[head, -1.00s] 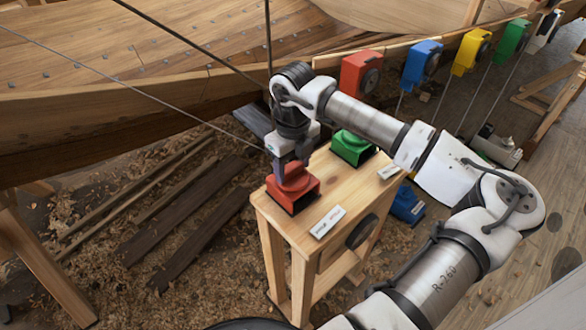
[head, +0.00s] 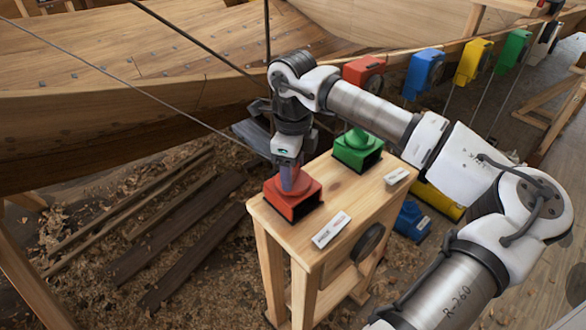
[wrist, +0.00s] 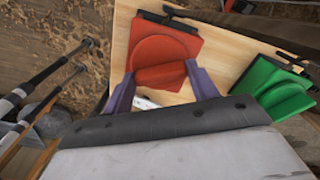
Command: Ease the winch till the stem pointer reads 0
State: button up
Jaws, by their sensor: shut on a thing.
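The red winch (head: 304,202), a squat red block with a round knob, sits on the near end of a wooden stand. My gripper (head: 291,180) points down at it from above. In the wrist view the two purple fingers of my gripper (wrist: 162,88) stand on either side of the red knob (wrist: 165,58), shut on it. The dark base of the red winch rests on the stand top. I cannot make out a stem pointer or its reading in either view.
A green block (head: 358,150) stands beside the red winch on the wooden stand (head: 318,255). Blue (head: 410,220) and yellow (head: 437,202) blocks lie low behind it. Colored boxes, including a blue one (head: 424,72), line the wooden hull (head: 130,110). Dark planks (head: 180,240) lie left.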

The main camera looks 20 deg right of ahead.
dwell(0.3)
jog(key=o, duration=1)
jog(key=shift+r, duration=0.1)
notch_tip(320, 180, up, 14)
jog(key=b, duration=0.1)
